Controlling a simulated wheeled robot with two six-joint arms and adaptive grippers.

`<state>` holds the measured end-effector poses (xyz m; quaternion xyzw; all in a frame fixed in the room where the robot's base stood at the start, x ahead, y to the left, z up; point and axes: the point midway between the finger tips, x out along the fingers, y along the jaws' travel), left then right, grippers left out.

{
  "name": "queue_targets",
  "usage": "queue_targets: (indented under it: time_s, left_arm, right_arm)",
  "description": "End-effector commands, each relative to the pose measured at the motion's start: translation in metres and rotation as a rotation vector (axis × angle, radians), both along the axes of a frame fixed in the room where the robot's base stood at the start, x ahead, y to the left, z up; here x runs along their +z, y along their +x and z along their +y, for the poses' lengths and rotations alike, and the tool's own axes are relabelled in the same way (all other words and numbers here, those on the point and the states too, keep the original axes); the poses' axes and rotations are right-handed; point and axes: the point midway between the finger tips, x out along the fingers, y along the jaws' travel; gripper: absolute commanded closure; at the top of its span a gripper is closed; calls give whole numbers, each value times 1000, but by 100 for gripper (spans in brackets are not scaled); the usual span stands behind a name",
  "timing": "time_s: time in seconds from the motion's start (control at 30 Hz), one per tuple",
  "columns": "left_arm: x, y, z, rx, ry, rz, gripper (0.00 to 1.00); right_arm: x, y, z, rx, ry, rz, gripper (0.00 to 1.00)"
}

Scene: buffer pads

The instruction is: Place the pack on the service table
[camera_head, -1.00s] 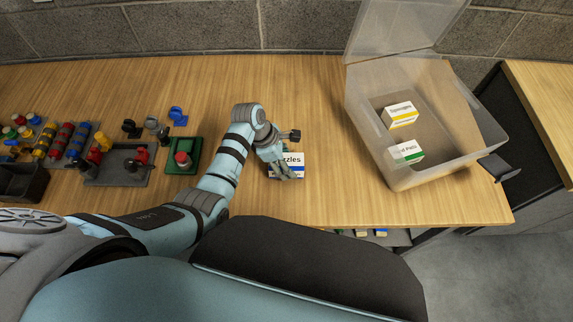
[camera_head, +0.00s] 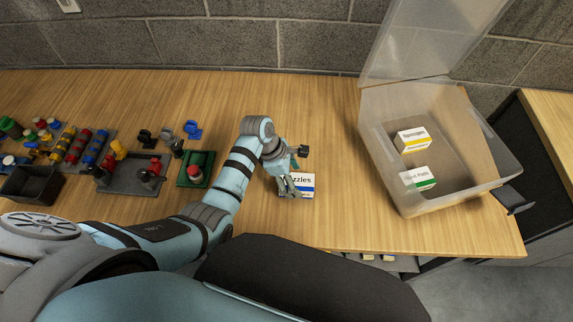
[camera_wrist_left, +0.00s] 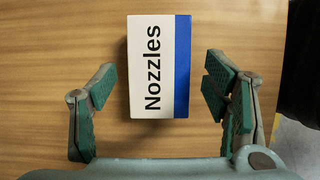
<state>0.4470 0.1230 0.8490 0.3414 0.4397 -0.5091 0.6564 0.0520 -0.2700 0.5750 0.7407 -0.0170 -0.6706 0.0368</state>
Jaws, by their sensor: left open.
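The pack is a white box with a blue band and the word "Nozzles" (camera_wrist_left: 152,75), lying on the wooden service table (camera_head: 310,230). In the head view the pack (camera_head: 299,187) is near the front edge of the table, partly hidden by my left gripper (camera_head: 294,175). In the left wrist view my left gripper (camera_wrist_left: 158,95) is open. Its green-padded fingers stand on either side of the pack's lower part, with gaps on both sides. My right gripper is not in view.
A clear open bin (camera_head: 400,200) stands to the right, holding a yellow-banded box (camera_head: 412,141) and a green-banded box (camera_head: 417,179). At the left are a grey tray with fittings (camera_head: 128,176), a green block (camera_head: 187,178) and a dark bin (camera_head: 25,184). Bare wood lies between.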

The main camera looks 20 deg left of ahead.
Motion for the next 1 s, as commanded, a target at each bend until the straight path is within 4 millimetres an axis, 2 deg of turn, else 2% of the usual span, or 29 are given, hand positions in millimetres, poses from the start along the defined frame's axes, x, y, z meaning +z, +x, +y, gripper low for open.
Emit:
queue_targets:
  time_s: [0.03,0.2,0.33,0.47,1.0]
  left_arm:
    - [17,0,5,0,1,-3,30]
    - [61,-5,23,0,2,-3,30]
    - [81,-7,31,0,2,-2,30]
    - [87,-9,33,0,0,1,30]
    - [86,-9,33,0,0,1,30]
  right_arm:
    - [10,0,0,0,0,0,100]
    - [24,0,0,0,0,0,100]
    - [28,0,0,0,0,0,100]
    - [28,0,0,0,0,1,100]
    - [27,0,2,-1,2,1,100]
